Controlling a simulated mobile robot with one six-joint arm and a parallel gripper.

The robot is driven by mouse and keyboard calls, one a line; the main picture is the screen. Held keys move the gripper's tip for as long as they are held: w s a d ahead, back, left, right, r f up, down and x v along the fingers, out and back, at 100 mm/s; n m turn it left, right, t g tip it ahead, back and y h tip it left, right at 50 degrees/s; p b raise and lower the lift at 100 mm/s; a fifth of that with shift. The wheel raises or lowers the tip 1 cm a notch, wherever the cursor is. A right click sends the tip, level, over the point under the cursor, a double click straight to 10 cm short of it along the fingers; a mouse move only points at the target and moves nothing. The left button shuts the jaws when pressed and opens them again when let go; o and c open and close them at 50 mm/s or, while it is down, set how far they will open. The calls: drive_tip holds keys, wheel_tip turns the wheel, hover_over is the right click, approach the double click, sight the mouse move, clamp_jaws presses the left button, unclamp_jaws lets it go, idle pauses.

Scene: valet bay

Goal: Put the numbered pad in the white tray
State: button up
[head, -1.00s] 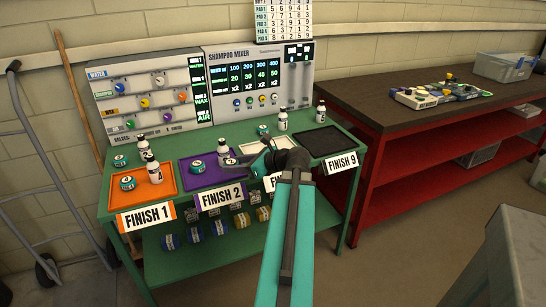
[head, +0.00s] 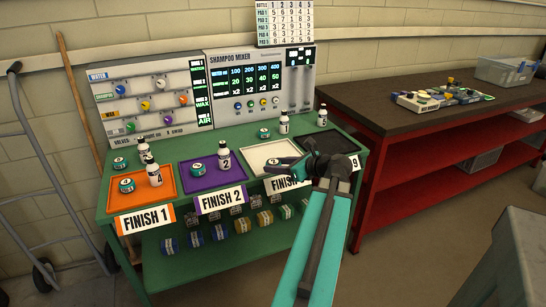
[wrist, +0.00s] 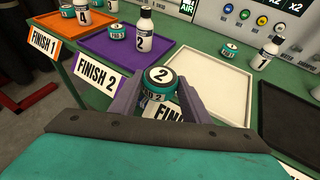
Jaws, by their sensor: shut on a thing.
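My gripper (wrist: 160,95) is shut on a teal pad with a white top marked 2 (wrist: 158,76). In the wrist view the pad shows over the near left corner of the white tray (wrist: 235,112); its height above it is hard to judge. The tray's visible floor is bare. In the head view my gripper (head: 287,163) is over the front right part of the white tray (head: 258,151), and the held pad is small and partly hidden by the fingers.
The purple tray (head: 205,183) to the left holds another pad (head: 197,168) and a bottle (head: 224,159). The orange tray (head: 135,204) holds a pad and bottle. The black tray (head: 330,140) is right. A pad (head: 264,133) and bottle (head: 284,122) stand behind the white tray.

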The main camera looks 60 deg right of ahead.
hover_over(266, 160)
drive_tip(key=shift+a+f, duration=0.15)
drive_tip(key=shift+f, duration=0.6)
drive_tip(key=shift+f, duration=0.1)
idle(0.4)
drive_tip(key=shift+f, duration=1.65)
drive_tip(key=shift+f, duration=0.15)
drive_tip(key=o, duration=1)
drive_tip(key=shift+s+r, duration=0.1)
drive_tip(key=shift+r, duration=0.1)
drive_tip(key=v, duration=1.1)
drive_tip(key=shift+s+r, duration=0.2)
drive_tip(key=shift+s, duration=0.15)
